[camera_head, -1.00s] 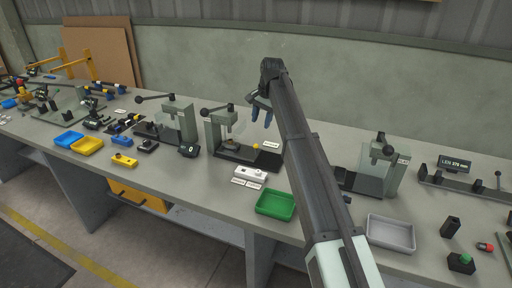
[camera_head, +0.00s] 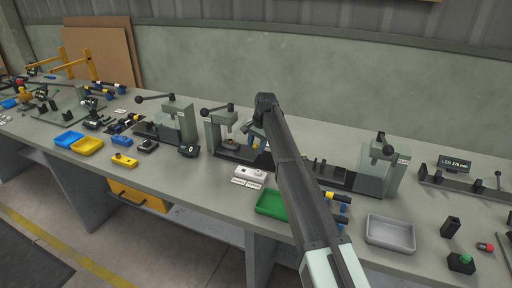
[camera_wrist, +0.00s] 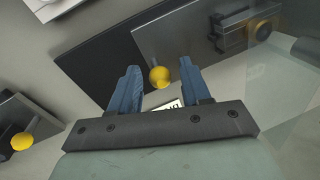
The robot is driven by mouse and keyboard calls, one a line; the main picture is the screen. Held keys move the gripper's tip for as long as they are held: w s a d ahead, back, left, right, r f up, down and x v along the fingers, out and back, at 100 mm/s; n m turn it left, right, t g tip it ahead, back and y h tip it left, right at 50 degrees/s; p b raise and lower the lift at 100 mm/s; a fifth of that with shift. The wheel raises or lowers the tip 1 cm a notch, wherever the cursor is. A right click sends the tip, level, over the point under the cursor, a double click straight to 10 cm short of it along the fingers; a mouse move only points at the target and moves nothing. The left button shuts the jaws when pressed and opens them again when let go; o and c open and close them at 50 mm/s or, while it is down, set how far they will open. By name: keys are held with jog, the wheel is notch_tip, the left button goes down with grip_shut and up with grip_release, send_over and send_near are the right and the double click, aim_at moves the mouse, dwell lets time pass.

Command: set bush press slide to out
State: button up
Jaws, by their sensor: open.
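The press with the black base and grey frame (camera_head: 214,130) stands mid-bench in the head view. In the wrist view, a grey slide plate (camera_wrist: 185,35) lies over a black base (camera_wrist: 95,58), with a yellow ball knob (camera_wrist: 160,76) at its near edge. My gripper (camera_head: 252,138) is beside the press, pointing down. In the wrist view my gripper (camera_wrist: 160,90) is open, its two blue fingers either side of the yellow knob, with gaps visible. A white label (camera_wrist: 172,104) shows partly behind the gripper body. My arm hides part of the press's right side.
Another press (camera_head: 382,160) stands right, and one more (camera_head: 176,120) left. In the wrist view, a second yellow knob (camera_wrist: 22,141) is at the lower left. A clear panel (camera_wrist: 285,85) is at the right.

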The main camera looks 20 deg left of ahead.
jog(key=shift+a+f, duration=0.1)
jog(key=shift+f, duration=0.35)
jog(key=shift+c, duration=0.5)
grip_shut()
